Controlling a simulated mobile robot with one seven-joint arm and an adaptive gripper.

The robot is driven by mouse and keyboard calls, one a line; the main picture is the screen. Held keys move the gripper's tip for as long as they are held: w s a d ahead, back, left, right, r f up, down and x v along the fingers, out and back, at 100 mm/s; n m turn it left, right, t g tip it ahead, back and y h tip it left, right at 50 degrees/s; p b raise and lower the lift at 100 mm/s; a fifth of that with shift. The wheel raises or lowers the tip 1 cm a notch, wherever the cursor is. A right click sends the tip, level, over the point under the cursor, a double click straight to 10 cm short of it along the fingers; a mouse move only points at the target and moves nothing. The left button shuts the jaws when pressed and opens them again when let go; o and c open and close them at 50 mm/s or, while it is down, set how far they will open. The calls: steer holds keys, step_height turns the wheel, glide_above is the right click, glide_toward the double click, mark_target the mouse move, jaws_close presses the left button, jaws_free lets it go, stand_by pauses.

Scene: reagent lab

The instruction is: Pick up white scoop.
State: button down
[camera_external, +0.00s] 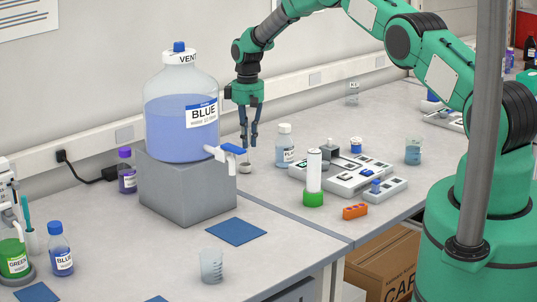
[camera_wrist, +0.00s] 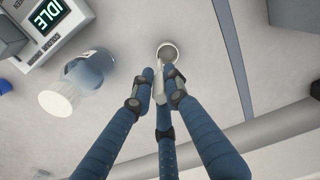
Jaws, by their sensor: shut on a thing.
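The white scoop (camera_wrist: 167,53) shows in the wrist view as a small round bowl with a handle running back between my fingers. My gripper (camera_wrist: 161,88) is shut on the scoop's handle, with its blue fingers close around it. In the external view the scoop's bowl (camera_external: 245,168) is a small light shape just below my gripper (camera_external: 248,143), beside the carboy's tap. The fingers point down. I cannot tell whether the bowl touches the bench.
A large blue carboy (camera_external: 181,118) on a grey block (camera_external: 187,190) stands close on the left. A white-capped bottle (camera_external: 285,148) and a white instrument (camera_external: 345,178) stand to the right. A green-based tube (camera_external: 314,175) stands in front. Open bench lies behind the instrument.

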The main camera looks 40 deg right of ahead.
steer(key=shift+r, duration=0.75)
step_height(320, 180, up, 2)
steer(key=shift+w+b, duration=0.1)
steer(key=shift+b, duration=0.45)
steer(key=s+a+r+b, duration=0.1)
steer(key=s+a+b, duration=0.1)
steer(key=s, duration=1.4)
steer(key=shift+a+r, duration=0.15)
steer(key=shift+a, duration=0.4)
steer(key=shift+w+b, duration=0.1)
steer(key=shift+b, duration=0.25)
